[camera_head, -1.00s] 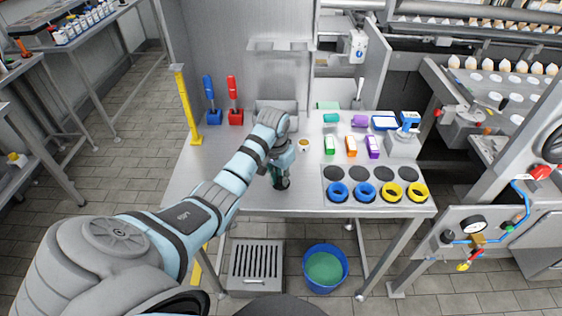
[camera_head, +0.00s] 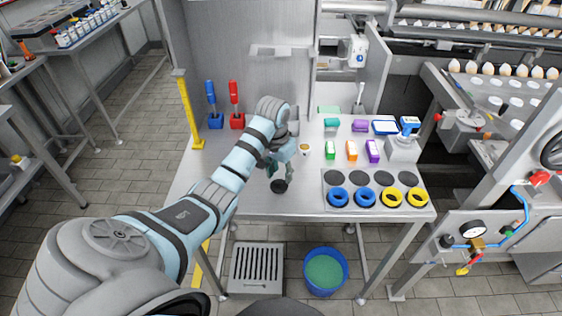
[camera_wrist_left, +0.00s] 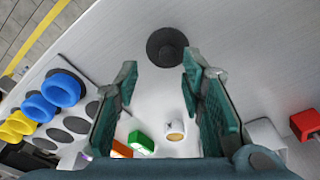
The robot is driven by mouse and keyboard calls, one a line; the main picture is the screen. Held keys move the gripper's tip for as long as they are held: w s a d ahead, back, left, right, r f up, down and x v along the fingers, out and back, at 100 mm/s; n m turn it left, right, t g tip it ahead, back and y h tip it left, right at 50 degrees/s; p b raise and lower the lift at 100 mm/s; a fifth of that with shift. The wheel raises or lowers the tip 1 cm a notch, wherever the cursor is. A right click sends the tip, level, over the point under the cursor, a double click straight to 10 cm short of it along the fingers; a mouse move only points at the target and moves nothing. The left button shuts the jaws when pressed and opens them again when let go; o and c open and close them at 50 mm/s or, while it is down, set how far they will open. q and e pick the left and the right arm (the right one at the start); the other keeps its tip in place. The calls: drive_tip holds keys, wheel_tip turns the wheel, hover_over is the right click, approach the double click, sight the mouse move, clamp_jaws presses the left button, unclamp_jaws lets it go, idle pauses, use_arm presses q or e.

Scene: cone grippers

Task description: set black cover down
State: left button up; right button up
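The black cover (camera_head: 279,186) is a small dark round piece. It lies on the metal table (camera_head: 240,195) near the front edge. My right gripper is not in view.
A grey tray (camera_head: 329,203) with dark discs and blue and yellow rings stands to the right. A small round jar (camera_head: 304,149) and coloured blocks (camera_head: 351,151) are behind. Red (camera_head: 236,120) and blue (camera_head: 215,121) holders stand back left. The table's front left is clear.

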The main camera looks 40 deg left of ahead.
sight(279, 190)
use_arm(q)
wheel_tip(279, 190, up, 8)
drive_tip(key=s+p, duration=0.1)
drive_tip(key=p, duration=0.1)
drive_tip(key=shift+f+p, duration=0.15)
drive_tip(key=shift+p, duration=0.2)
